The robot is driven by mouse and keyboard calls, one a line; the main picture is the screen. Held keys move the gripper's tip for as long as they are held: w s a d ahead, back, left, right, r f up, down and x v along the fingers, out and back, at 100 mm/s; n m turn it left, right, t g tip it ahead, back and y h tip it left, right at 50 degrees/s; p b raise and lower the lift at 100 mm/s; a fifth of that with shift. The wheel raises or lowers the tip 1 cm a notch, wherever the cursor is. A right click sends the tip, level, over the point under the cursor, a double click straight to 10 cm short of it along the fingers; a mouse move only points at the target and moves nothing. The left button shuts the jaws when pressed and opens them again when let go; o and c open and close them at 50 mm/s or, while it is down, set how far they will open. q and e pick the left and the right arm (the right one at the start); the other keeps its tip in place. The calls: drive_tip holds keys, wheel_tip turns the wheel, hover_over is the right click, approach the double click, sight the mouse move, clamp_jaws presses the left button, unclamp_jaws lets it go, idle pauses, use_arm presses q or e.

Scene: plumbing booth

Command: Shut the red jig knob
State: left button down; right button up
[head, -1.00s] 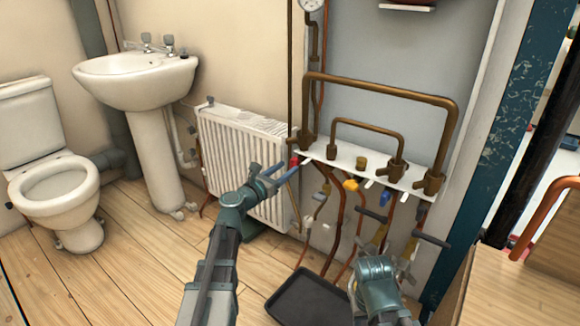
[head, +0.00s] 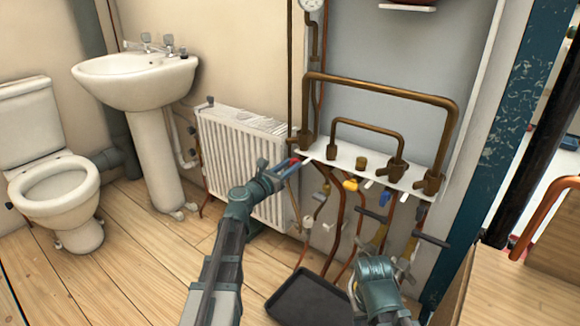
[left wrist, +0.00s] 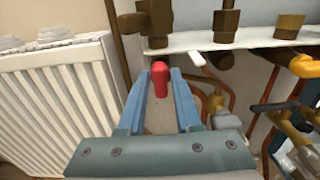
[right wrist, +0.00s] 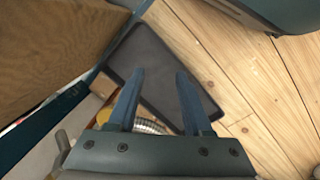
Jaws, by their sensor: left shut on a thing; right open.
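The red jig knob (left wrist: 160,78) hangs below the left end of the white jig plate (left wrist: 235,43) in the left wrist view. In the head view the knob (head: 295,162) is small and partly covered by my left gripper (head: 288,168). My right gripper (right wrist: 158,80) is open and empty, low in front of the pipes and above the dark tray (right wrist: 150,60).
A white radiator (head: 240,160) stands just left of the knob. A yellow knob (head: 350,185) and a blue knob (head: 385,197) sit farther right under the plate. Brown pipes (head: 380,90) rise above it.

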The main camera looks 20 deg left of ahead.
use_arm(q)
drive_tip(key=shift+m, duration=0.3)
drive_tip(key=shift+s+d+f+m, duration=0.1)
drive_tip(key=shift+d+m, duration=0.05)
drive_tip(key=shift+m, duration=4.15)
drive_tip(key=shift+s+d+f+m, duration=0.1)
drive_tip(key=shift+m, duration=4.2)
drive_tip(key=c, duration=0.8)
unclamp_jaws()
drive_tip(key=shift+w, duration=0.1)
drive_tip(key=v, duration=1.4)
